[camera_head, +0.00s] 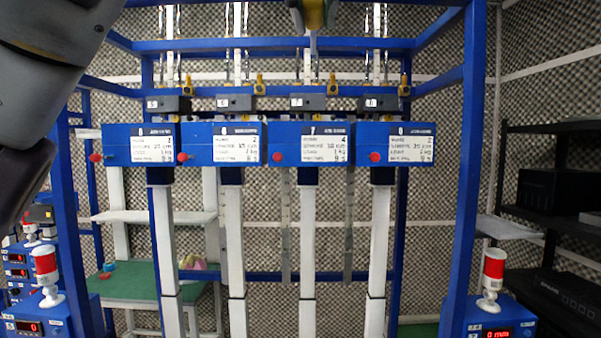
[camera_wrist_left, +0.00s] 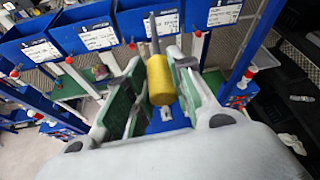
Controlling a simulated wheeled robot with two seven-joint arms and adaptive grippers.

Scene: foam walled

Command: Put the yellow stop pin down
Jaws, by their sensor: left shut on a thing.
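The yellow stop pin (camera_wrist_left: 160,79) is a yellow cylinder with a thin grey shaft. In the left wrist view it sits between the green-padded fingers of my left gripper (camera_wrist_left: 157,73), which is shut on it. The shaft points away from the wrist, toward the blue boxes. In the head view, the yellow pin (camera_head: 315,14) and the left gripper (camera_head: 314,10) show at the top edge, partly cut off, with the shaft pointing down. They appear above the row of boxes, apart from them. My right gripper is not in view.
Several blue boxes (camera_head: 226,133) with white labels and red knobs hang in a blue frame (camera_head: 468,150). Small yellow fittings (camera_head: 332,86) stand along the rail above them. Red-and-white lamps (camera_head: 493,270) flank the frame. A green table (camera_head: 130,284) stands behind at left.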

